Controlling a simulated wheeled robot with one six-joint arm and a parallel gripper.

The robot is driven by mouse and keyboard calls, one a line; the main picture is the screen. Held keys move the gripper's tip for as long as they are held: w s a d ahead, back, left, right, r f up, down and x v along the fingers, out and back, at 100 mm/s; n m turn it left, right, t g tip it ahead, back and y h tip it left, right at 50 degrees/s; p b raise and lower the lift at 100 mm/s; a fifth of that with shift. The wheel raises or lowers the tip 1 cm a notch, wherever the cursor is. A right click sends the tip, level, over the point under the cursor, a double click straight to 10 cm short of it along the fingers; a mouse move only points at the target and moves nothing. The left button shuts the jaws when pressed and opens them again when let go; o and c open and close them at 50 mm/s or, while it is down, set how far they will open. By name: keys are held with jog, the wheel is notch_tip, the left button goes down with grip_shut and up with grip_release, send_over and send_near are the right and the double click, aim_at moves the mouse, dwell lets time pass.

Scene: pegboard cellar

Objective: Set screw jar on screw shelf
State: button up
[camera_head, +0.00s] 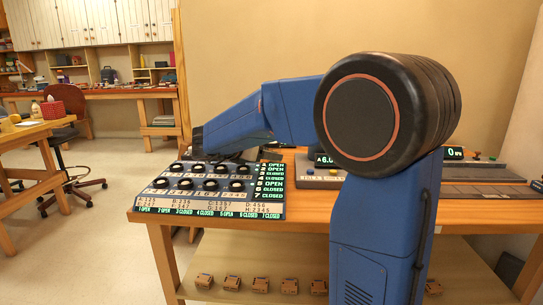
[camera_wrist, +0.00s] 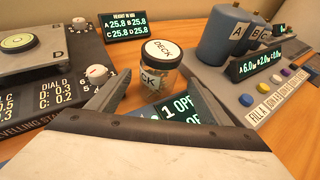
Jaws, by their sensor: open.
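A small clear jar (camera_wrist: 160,65) with a pale lid and label, both reading DECK, stands upright on the wooden table in the wrist view. My gripper (camera_wrist: 152,98) is open, with one finger to the lower left of the jar and the other to its lower right. The jar is beyond the fingertips, and nothing is held. In the head view my arm blocks part of the table, and neither the jar nor the fingertips can be made out. I cannot identify a screw shelf in either view.
A levelling device (camera_wrist: 75,65) with dials stands left of the jar, a display (camera_wrist: 124,30) behind it, and a grey unit with blue cylinders (camera_wrist: 222,38) to the right. The head view shows a knob panel (camera_head: 205,205) and a lower shelf (camera_head: 215,260) with several small brown blocks.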

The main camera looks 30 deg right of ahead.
jog(key=x, duration=0.5)
jog(key=shift+w, duration=0.15)
jog(key=shift+r, duration=0.15)
jog(key=c, duration=1.6)
